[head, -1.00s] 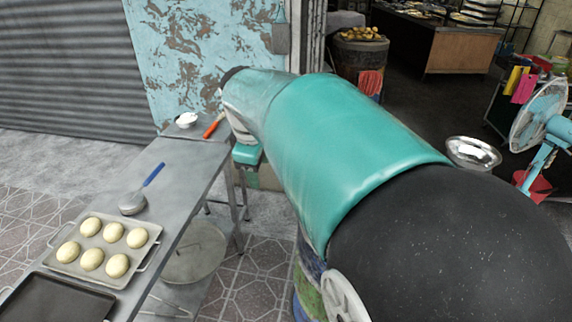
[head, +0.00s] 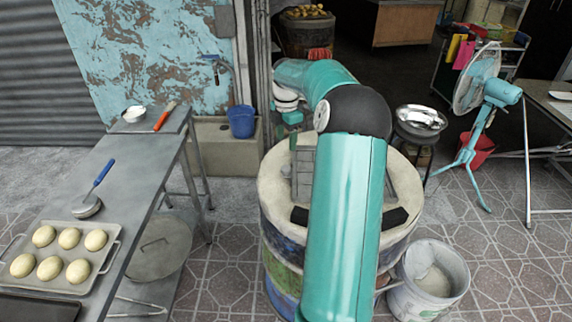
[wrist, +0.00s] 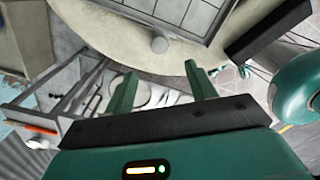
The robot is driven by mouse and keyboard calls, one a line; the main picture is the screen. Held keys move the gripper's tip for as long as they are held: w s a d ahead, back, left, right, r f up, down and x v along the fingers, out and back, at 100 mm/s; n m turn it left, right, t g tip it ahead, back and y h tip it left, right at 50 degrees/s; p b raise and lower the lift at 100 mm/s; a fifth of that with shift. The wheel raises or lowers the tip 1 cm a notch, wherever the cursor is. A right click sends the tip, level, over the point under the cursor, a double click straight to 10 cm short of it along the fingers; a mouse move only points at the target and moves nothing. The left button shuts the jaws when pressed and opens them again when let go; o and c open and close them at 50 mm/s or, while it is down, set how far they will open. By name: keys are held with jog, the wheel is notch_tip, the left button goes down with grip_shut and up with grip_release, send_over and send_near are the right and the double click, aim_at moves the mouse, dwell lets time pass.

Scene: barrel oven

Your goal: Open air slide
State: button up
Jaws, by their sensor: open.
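The barrel oven (head: 270,195) stands in the middle of the head view, with a round cream top and painted sides; my arm covers much of it. A grey metal fitting (head: 304,165) sits on its top, partly hidden by my arm. My gripper (head: 293,140) hangs over the oven's far left edge. In the wrist view my gripper (wrist: 160,88) has its two green fingers apart with nothing between them. Beyond them lie the cream rim (wrist: 120,35), a small round grey knob (wrist: 160,45) and a pale grey panel (wrist: 185,12). I cannot tell which part is the air slide.
A metal table (head: 150,165) with a tray (head: 108,262) of dough balls stands at left. A white bucket (head: 435,280) stands right of the oven. A turquoise fan (head: 480,85) and a metal bowl (head: 420,118) are farther right. Tiled floor is clear between table and oven.

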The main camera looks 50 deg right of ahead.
aim_at(286, 168)
notch_tip(286, 168, down, 11)
jog(key=shift+f, duration=0.1)
dwell(0.3)
